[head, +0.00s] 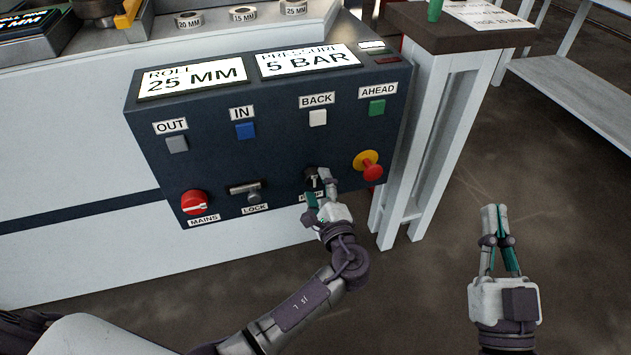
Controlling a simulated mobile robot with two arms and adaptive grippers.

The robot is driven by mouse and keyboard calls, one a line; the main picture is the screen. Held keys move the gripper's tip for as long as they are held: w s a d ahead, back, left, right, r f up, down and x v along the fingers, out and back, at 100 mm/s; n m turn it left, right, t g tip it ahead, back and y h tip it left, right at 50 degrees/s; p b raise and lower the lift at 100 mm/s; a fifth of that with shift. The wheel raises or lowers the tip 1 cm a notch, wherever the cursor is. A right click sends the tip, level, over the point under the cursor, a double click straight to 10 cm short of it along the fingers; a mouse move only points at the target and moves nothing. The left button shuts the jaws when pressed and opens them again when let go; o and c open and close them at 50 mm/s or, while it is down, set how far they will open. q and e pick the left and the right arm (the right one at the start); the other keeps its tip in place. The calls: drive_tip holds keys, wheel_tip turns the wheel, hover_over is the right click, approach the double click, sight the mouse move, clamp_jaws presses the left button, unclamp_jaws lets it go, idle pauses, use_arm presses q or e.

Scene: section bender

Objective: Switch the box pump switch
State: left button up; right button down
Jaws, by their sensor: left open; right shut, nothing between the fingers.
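The dark control box (275,150) fills the middle of the head view. The pump switch (314,174) is a dark knob low on its front, with a label below it that is partly covered by my gripper. My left gripper (317,188) is open at the pump switch, its fingers beside or around the knob; I cannot tell whether they touch it. My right gripper (494,210) is shut and empty, held over the floor at the right, apart from the box.
Near the switch are the red emergency stop (371,171) on yellow, the lock lever (250,192) and the red mains knob (195,202). Grey, blue, white and green buttons sit above. A white-legged table (428,135) stands right of the box.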

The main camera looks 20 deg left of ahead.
use_arm(q)
drive_tip(key=v, duration=1)
